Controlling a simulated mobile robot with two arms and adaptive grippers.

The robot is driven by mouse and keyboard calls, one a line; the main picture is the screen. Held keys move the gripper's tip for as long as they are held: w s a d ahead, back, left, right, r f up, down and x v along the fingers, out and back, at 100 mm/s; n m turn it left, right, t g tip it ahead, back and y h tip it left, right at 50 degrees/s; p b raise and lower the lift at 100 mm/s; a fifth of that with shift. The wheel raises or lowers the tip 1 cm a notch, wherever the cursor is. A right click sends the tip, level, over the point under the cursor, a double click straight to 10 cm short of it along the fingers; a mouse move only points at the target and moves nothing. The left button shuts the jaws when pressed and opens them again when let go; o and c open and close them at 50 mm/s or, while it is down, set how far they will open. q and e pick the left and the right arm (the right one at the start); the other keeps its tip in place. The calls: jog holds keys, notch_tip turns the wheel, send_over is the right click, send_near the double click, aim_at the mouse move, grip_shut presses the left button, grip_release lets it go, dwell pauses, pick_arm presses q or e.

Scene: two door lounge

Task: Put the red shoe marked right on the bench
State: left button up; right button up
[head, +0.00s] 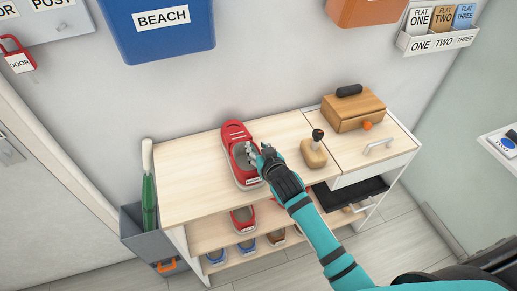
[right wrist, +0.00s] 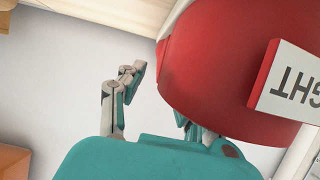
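The red shoe (head: 235,133) sits on the pale wooden top of the bench (head: 190,170), toe to the wall, with a white label at its near end. In the right wrist view, the red shoe (right wrist: 215,75) fills the upper right, its upside-down label showing "GHT". My right gripper (head: 256,153) is at the shoe's right side and opening. In the right wrist view its fingers are spread; one stands clear left of the shoe, the other is partly hidden behind it. Whether they touch the shoe is unclear. My left gripper is not in view.
A wooden stamp-like object (head: 313,153) and a wooden box (head: 353,108) stand right on the bench top. Another red shoe (head: 243,219) and blue shoes (head: 247,246) are on shelves below. A grey bin (head: 150,235) with a green umbrella (head: 149,195) stands left. The top's left part is clear.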

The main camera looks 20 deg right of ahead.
jog(key=shift+r, duration=0.2)
jog(key=v, duration=1.2)
